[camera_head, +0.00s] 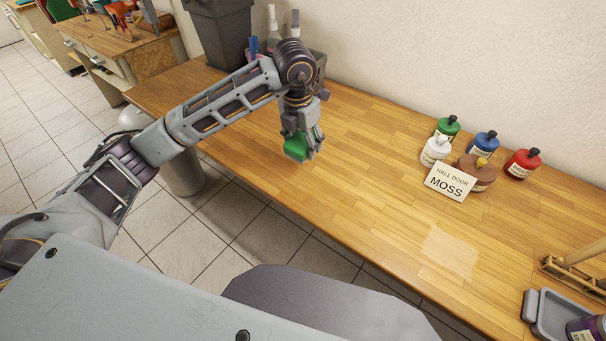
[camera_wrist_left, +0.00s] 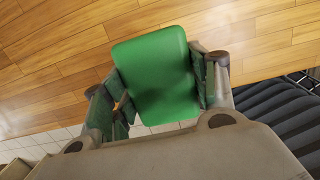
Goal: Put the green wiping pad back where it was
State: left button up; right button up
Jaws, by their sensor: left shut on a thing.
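The green wiping pad (camera_head: 295,147) is held in my left gripper (camera_head: 304,148), near the front edge of the wooden worktop (camera_head: 370,165). In the left wrist view the pad (camera_wrist_left: 158,72) fills the space between the two fingers of my left gripper (camera_wrist_left: 160,88), which are shut on its sides. The pad appears held above the worktop; the exact gap cannot be told. My right gripper is not in view.
A caddy (camera_head: 318,58) with bottles stands behind my left wrist, beside a dark bin (camera_head: 222,30). A paler patch (camera_head: 451,250) marks the worktop. A grey tray (camera_head: 562,312) and wooden rack (camera_head: 577,272) are at right.

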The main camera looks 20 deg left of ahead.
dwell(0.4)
pick_arm(q)
jog(key=p, duration=0.1)
send_over(304, 174)
jog(key=shift+s+a+f, duration=0.1)
jog(key=shift+s+f, duration=0.05)
jog(key=shift+f, duration=3)
jog(key=shift+f+p, duration=0.3)
jog(key=shift+f, duration=1.55)
jog(key=shift+f, duration=0.15)
jog(key=o, duration=1)
